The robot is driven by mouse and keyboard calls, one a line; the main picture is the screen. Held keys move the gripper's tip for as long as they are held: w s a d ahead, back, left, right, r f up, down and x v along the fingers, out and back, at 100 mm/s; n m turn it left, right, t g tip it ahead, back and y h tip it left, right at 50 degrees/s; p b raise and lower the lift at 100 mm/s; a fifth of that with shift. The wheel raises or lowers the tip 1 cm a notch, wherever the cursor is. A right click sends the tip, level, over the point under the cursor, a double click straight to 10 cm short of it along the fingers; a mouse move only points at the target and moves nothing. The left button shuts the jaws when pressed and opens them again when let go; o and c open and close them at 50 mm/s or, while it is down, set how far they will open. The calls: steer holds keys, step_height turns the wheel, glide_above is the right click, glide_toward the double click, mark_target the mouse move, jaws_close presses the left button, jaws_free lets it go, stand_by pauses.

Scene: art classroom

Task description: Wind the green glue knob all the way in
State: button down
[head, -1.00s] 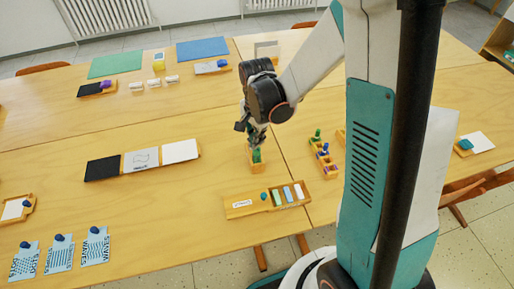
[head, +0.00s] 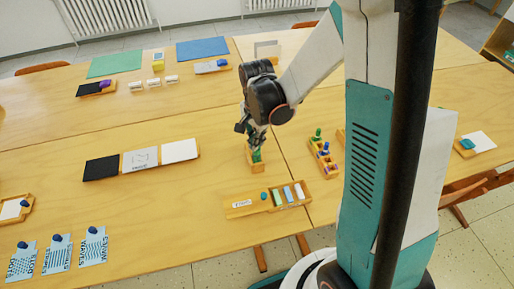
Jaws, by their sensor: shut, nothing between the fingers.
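The green glue knob (head: 257,156) shows as a small green piece at a small wooden holder (head: 251,165) near the table's middle front. My gripper (head: 255,145) points down right above it, shut and with nothing held. Its fingertips are at or just over the green piece; I cannot tell whether they touch it. The gripper hides the upper part of the knob, and how far it is wound in cannot be made out.
A wooden tray (head: 236,208) with pale sticks lies in front. A rack with coloured pegs (head: 326,168) stands to the right. Black, grey and white panels (head: 141,159) lie to the left. The tabletop (head: 200,190) between them is clear.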

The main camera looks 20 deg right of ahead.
steer(key=shift+f+b, duration=0.45)
steer(key=shift+f, duration=0.1)
steer(key=shift+r+p, duration=0.35)
steer(key=shift+r, duration=0.25)
stand_by(0.4)
steer(key=c, duration=0.6)
jaws_free()
